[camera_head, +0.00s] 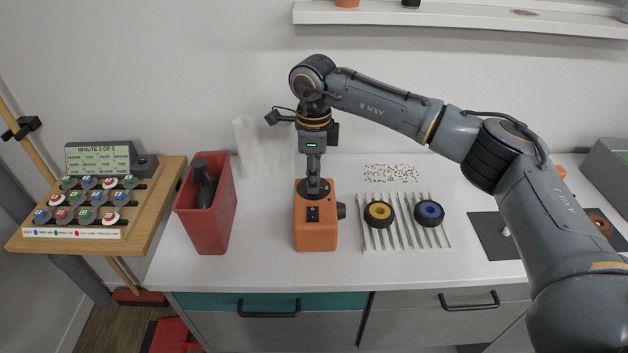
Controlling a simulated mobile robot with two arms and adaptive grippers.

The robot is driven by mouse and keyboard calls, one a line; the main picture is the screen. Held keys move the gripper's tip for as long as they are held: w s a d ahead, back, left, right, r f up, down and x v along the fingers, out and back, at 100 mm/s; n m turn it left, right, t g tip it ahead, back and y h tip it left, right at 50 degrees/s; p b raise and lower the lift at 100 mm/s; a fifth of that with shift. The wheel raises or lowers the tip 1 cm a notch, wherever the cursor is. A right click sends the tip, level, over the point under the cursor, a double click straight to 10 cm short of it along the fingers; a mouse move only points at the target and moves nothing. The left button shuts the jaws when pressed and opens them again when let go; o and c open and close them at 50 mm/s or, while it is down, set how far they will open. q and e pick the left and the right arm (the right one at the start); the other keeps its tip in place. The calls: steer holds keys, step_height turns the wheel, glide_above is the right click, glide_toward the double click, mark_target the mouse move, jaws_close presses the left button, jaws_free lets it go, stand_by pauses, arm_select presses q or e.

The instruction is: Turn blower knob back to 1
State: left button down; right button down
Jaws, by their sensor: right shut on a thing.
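The blower is an orange box (316,236) on the white counter, with a black rocker switch (312,214) on its front and a dark round part (341,210) on its right side. My right gripper (313,187) points straight down at the top of the box. It is shut on the blower knob (303,187), a dark round piece on top that the fingers largely hide. The knob's numbers and pointer are too small or hidden to read. My left gripper is not in view.
A red bin (212,222) with a dark object in it stands left of the blower. A rack (405,236) with a yellow-centred wheel (380,213) and a blue-centred wheel (429,212) lies to the right. A wooden button board (150,212) is at far left.

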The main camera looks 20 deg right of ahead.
steer(key=shift+n, duration=0.6)
steer(key=c, duration=1.1)
jaws_free()
step_height(320, 180, up, 12)
steer(key=shift+f, duration=0.1)
